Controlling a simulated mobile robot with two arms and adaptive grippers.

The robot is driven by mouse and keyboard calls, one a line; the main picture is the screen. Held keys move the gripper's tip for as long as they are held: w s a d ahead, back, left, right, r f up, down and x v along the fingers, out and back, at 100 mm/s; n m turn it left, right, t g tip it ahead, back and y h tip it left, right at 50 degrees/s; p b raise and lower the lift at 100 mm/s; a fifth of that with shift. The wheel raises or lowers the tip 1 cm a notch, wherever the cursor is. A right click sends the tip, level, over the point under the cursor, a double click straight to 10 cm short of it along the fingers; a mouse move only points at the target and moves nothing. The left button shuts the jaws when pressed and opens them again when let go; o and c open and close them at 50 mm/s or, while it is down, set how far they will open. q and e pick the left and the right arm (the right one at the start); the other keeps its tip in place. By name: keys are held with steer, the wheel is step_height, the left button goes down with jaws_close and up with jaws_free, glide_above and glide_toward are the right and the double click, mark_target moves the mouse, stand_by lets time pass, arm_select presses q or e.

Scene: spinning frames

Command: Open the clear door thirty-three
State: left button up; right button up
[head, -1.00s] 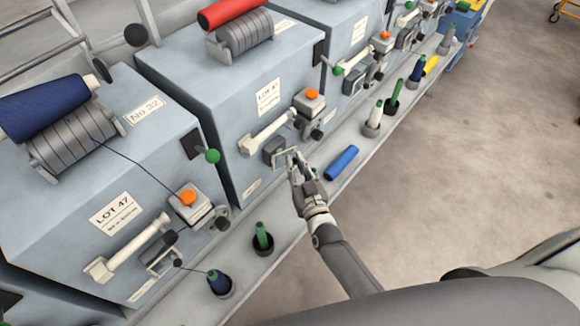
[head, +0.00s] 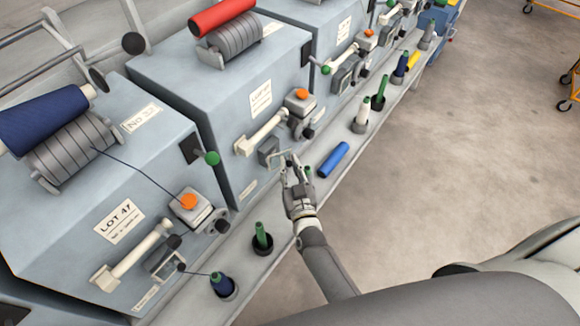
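The second blue-grey unit from the left stands right of the unit labelled No 32; I cannot read a number thirty-three on it. Low on its front is a small grey housing (head: 267,151) with a small clear, thin-framed door (head: 280,157) at its right side. My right gripper (head: 291,163) is at this door's outer edge, with its fingertips very close to it. I cannot tell whether they touch or grip it, or how far the door stands open. My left gripper is not in view.
A blue bobbin (head: 333,159) lies on the ledge just right of my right gripper. A green bobbin (head: 261,234) and a dark blue one (head: 222,284) stand in holders nearer me. A white handle bar (head: 262,132) is above the housing.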

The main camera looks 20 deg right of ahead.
steer(key=o, duration=0.3)
steer(key=s, duration=0.7)
steer(key=shift+s+a, duration=0.25)
steer(key=shift+a, duration=0.15)
steer(key=shift+c, duration=0.4)
